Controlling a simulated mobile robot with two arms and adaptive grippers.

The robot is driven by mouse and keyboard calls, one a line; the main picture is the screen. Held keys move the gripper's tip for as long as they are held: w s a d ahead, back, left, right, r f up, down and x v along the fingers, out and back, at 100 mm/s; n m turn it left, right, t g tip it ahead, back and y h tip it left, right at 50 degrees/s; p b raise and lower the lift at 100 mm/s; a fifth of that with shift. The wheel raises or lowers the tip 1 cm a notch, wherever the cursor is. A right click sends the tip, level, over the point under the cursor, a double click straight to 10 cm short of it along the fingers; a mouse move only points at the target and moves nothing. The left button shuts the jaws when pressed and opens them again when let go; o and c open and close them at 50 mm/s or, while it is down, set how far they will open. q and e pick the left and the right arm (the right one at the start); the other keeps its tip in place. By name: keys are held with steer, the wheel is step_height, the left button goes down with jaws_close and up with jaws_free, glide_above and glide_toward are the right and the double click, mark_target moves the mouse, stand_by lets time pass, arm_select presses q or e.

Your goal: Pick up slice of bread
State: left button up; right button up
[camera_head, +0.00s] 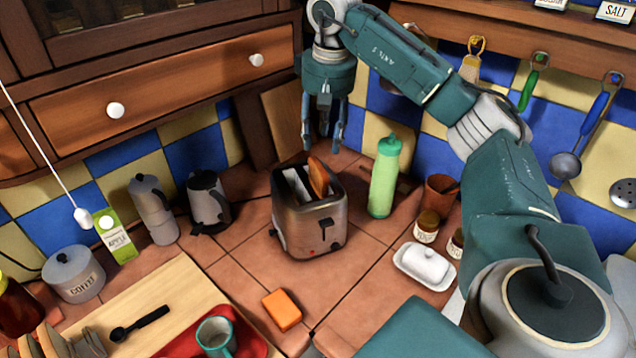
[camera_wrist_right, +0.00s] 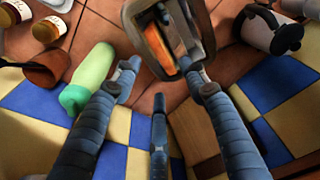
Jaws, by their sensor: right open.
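A slice of bread (camera_head: 318,177) stands in one slot of the metal toaster (camera_head: 310,222), its top sticking out. In the right wrist view the orange-brown slice (camera_wrist_right: 158,50) shows in the slot of the toaster (camera_wrist_right: 188,22), past the fingertips. My right gripper (camera_head: 322,138) points down above and behind the toaster, its fingers spread and empty, apart from the bread. In the wrist view its fingers (camera_wrist_right: 160,80) are open with nothing between them. My left gripper is in neither view.
A green bottle (camera_head: 385,178) stands right of the toaster, close to my right arm. A kettle (camera_head: 208,202) and moka pot (camera_head: 153,210) stand left. A butter dish (camera_head: 425,264), an orange block (camera_head: 282,310) and more bread slices (camera_head: 68,342) are nearer. Cabinets hang above.

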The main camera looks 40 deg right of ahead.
mark_target(320, 163)
step_height(320, 163, down, 3)
steer(key=shift+w+f, duration=0.15)
steer(key=shift+f, duration=0.05)
steer(key=shift+w+d+f+p, duration=0.1)
steer(key=shift+d+f+p, duration=0.05)
steer(key=shift+f+p, duration=0.15)
steer(key=f, duration=0.1)
steer(key=f+p, duration=0.2)
steer(key=f, duration=0.1)
steer(key=shift+w, duration=0.25)
steer(key=shift+f, duration=0.35)
steer(key=shift+w+d+f, duration=0.1)
steer(key=shift+w+f, duration=0.05)
steer(key=shift+c, duration=0.8)
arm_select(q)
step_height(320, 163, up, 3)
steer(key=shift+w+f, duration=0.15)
arm_select(e)
jaws_close()
